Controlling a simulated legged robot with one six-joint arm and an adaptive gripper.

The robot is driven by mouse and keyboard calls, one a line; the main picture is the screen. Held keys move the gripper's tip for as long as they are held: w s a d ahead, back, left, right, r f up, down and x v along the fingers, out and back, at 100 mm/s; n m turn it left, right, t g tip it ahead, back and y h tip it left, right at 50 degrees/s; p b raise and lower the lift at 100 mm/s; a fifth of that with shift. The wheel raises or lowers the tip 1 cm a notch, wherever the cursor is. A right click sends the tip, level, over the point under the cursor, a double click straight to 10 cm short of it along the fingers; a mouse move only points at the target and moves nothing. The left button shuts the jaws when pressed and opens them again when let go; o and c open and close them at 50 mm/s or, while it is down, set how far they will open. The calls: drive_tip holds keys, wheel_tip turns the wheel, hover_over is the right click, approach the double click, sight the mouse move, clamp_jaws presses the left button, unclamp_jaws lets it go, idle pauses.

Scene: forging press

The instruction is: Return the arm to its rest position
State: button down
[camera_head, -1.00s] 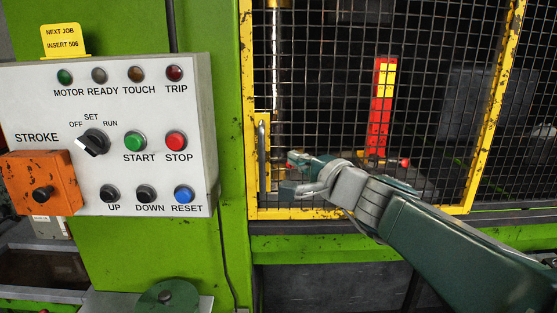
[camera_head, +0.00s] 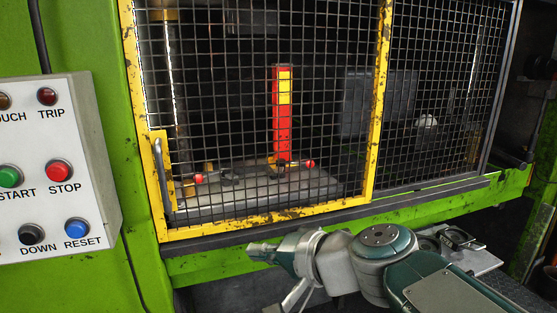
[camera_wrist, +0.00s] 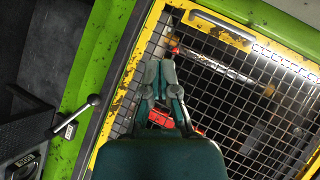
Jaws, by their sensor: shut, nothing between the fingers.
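My gripper (camera_head: 262,250) is shut and empty. In the head view it points left, just below the yellow frame of the mesh guard door (camera_head: 270,217) and in front of the green press beam. My arm is bent, and its joints stand at the lower middle right. In the wrist view my gripper (camera_wrist: 160,68) shows from behind, its fingers together over the mesh. I cannot tell from these views how large the gap to the door is.
The door handle (camera_head: 161,174) is on the door's left edge. The white control panel (camera_head: 87,150) is at left, partly out of frame. Behind the mesh stands a red post with a yellow label (camera_head: 283,115).

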drive_tip(key=s+d+f+n+g+h, duration=0.1)
drive_tip(key=s+d+f+h, duration=0.4)
drive_tip(key=d+f, duration=0.2)
drive_tip(key=s+d+f+n+g+h, duration=0.1)
drive_tip(key=s+d+f+n+h, duration=0.1)
drive_tip(key=s+d+f+h, duration=0.4)
drive_tip(key=d+f, duration=0.1)
drive_tip(key=d, duration=0.4)
drive_tip(key=shift+d, duration=0.3)
drive_tip(key=shift+s, duration=0.1)
